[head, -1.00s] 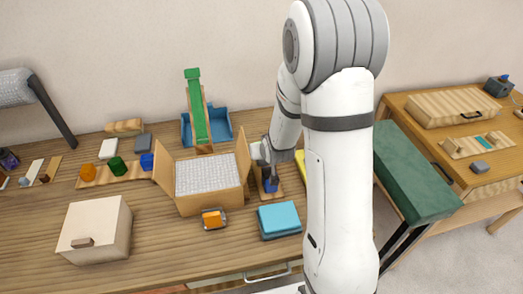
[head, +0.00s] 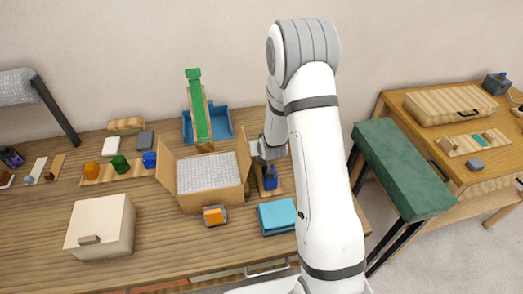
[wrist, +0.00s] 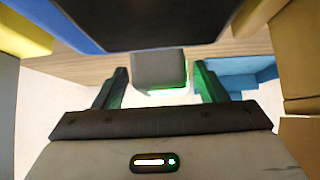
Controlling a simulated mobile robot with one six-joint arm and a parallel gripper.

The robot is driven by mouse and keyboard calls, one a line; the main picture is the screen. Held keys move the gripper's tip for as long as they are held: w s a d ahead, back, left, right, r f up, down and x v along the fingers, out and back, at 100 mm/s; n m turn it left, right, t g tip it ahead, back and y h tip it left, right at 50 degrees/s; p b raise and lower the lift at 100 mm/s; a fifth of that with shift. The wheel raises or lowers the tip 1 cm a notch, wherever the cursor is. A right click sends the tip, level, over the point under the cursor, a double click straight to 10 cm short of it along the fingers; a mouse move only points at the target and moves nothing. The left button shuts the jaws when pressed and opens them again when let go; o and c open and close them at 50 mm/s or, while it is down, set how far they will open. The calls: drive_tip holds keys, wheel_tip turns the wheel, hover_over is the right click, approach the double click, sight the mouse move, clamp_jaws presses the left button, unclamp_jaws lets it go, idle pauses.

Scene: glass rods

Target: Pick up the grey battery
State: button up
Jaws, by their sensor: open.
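A grey block (wrist: 158,66), which looks like the grey battery, shows in the wrist view near the table's edge. My gripper (wrist: 160,82) is open, with one finger on each side of the block; I cannot tell whether they touch it. In the head view my gripper (head: 270,150) is just right of the open cardboard box, and its fingertips and the block are hidden by my arm.
The open box (head: 208,203) stands close on the left. A blue block (head: 270,178) is just in front of my gripper. A blue tray (head: 221,122) with a green slide (head: 198,110) is behind. Turquoise cloth-like blocks (head: 277,215) lie in front.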

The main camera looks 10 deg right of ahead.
drive_tip(key=c, duration=1.3)
